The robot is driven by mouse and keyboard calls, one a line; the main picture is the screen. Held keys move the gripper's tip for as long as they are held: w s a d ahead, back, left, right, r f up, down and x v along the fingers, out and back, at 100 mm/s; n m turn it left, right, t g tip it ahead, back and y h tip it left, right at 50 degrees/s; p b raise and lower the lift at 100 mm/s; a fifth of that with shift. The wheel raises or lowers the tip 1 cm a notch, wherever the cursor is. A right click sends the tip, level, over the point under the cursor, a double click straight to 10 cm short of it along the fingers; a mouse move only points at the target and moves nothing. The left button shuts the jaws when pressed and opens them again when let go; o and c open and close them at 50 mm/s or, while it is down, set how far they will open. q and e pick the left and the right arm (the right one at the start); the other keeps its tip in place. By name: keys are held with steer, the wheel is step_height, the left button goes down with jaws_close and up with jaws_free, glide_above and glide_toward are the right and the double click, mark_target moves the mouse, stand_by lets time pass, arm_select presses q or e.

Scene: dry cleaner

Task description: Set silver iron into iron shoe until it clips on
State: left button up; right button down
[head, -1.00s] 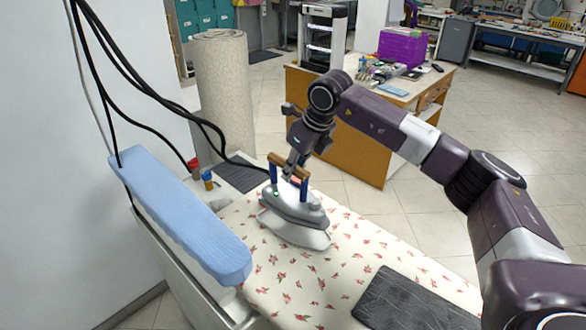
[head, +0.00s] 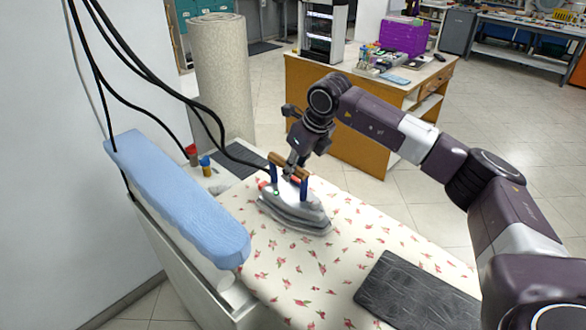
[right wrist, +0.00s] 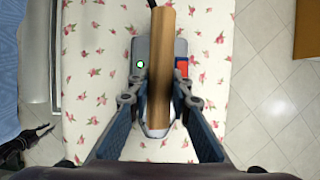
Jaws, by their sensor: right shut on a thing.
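The silver iron (head: 314,208) stands on the floral ironing board with its wooden handle (head: 279,163) up on blue posts. The iron shoe (head: 292,223) shows as a darker layer under the iron, roughly in line with it. I cannot tell whether it is clipped. My right gripper (head: 291,168) is shut on the iron's handle from above. In the right wrist view, the fingers (right wrist: 160,98) flank the handle (right wrist: 161,50), with a green light and a red-and-blue part on either side. My left gripper is not in view.
A blue padded sleeve board (head: 180,200) runs along the board's left side. A dark pad (head: 415,292) lies at the front right of the floral board (head: 350,240). Black cables hang at the left. Red and blue bottles (head: 205,166) stand behind the sleeve board.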

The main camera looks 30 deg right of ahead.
steer(key=shift+a+r, duration=0.15)
steer(key=shift+r, duration=0.55)
stand_by(0.5)
steer(key=shift+f+b, duration=0.65)
steer(key=shift+f, duration=0.3)
stand_by(2.0)
steer(key=shift+s+f, duration=0.1)
steer(key=shift+f, duration=0.15)
stand_by(0.7)
steer(key=shift+r, duration=0.2)
